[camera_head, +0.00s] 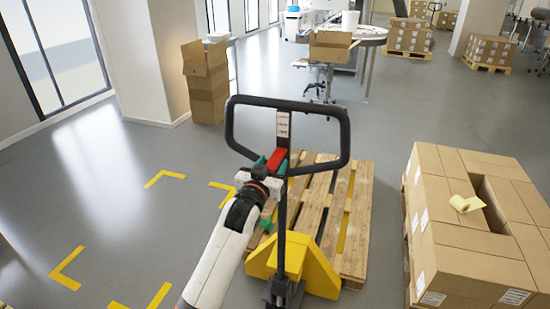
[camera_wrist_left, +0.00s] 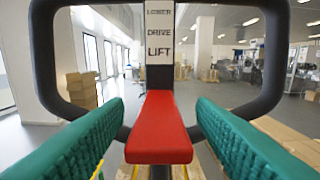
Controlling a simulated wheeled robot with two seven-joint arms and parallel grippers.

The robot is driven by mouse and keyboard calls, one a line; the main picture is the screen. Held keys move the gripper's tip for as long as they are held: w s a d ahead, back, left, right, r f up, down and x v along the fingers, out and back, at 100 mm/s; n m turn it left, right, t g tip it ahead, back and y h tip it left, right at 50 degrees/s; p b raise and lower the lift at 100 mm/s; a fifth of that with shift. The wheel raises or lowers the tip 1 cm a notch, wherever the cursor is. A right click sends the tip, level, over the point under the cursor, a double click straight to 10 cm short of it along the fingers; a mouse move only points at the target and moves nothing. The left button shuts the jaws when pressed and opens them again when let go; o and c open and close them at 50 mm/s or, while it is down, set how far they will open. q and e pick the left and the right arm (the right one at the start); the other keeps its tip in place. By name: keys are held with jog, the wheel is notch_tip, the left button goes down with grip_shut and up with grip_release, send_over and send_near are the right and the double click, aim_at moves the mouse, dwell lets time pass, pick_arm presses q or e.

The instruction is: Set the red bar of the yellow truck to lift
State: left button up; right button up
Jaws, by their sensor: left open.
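The yellow pallet truck (camera_head: 318,270) stands in front of me with a black loop handle (camera_head: 232,125). The red bar (camera_head: 277,159) sits at the bottom middle of the loop, on the handle's shaft. In the left wrist view the red bar (camera_wrist_left: 159,128) lies between the green pads of my left gripper (camera_wrist_left: 160,125), with a gap on both sides. The gripper is open. A label plate (camera_wrist_left: 160,36) above the bar reads LOWER, DRIVE, LIFT from top to bottom; the bar's far end is just below LIFT. My right gripper is not in view.
A wooden pallet (camera_head: 355,215) lies at the truck's forks. A stack of cartons (camera_head: 455,255) stands on the right, with a yellow roll (camera_head: 466,204) on top. Yellow corner marks (camera_head: 68,268) lie on open floor at left.

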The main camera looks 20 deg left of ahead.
aim_at(276, 159)
pick_arm(q)
jog(key=shift+w, duration=1.35)
jog(key=shift+c, duration=0.5)
